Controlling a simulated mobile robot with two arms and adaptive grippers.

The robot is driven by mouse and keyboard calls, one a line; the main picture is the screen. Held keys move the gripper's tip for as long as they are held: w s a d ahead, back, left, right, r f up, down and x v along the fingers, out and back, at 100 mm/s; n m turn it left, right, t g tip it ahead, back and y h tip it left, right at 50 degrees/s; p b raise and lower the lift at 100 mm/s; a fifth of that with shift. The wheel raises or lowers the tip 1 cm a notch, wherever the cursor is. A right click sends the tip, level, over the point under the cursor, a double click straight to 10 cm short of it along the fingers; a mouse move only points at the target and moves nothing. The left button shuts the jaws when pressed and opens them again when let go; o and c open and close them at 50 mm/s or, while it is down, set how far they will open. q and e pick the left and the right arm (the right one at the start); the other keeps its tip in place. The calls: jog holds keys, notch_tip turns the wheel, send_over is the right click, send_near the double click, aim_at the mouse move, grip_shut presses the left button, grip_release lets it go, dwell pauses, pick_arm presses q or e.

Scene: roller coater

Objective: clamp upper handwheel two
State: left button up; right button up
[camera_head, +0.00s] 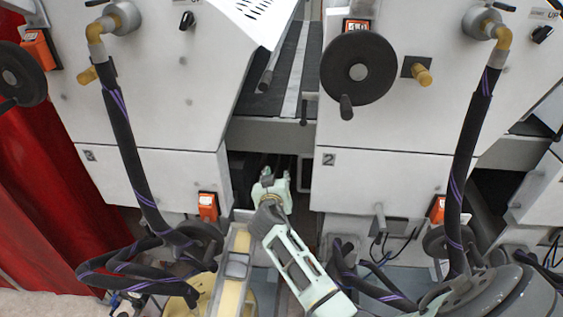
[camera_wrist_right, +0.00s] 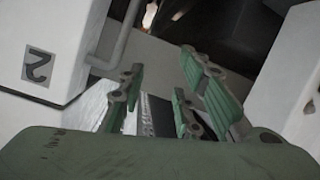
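A large black upper handwheel (camera_head: 374,55) with a crank handle hangs on the right white panel, below an orange counter (camera_head: 355,25). A brass knob (camera_head: 422,75) sticks out just right of it. A second upper handwheel (camera_head: 22,75) is cut off at the far left, with its own brass knob (camera_head: 87,76). My right gripper (camera_head: 271,178) is in the gap between the panels, well below and left of the right handwheel. In the right wrist view, its green fingers (camera_wrist_right: 165,88) are spread and empty. My left gripper is out of view.
Black hoses (camera_head: 128,145) and (camera_head: 470,150) hang in front of both panels. Lower handwheels (camera_head: 205,240) and (camera_head: 440,240) sit near orange counters. A plate marked 2 (camera_wrist_right: 38,67) shows beside the gripper. A red curtain (camera_head: 40,190) is at the left.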

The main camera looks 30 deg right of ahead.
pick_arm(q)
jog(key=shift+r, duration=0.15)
pick_arm(e)
notch_tip(320, 180, down, 8)
jog(key=s+a+n+y, duration=0.1)
jog(key=a, duration=0.1)
jog(key=shift+s+a+n+g+y, duration=0.15)
jog(key=shift+s+n+g+y, duration=0.15)
jog(key=shift+s+n+g, duration=0.1)
jog(key=shift+c, duration=0.4)
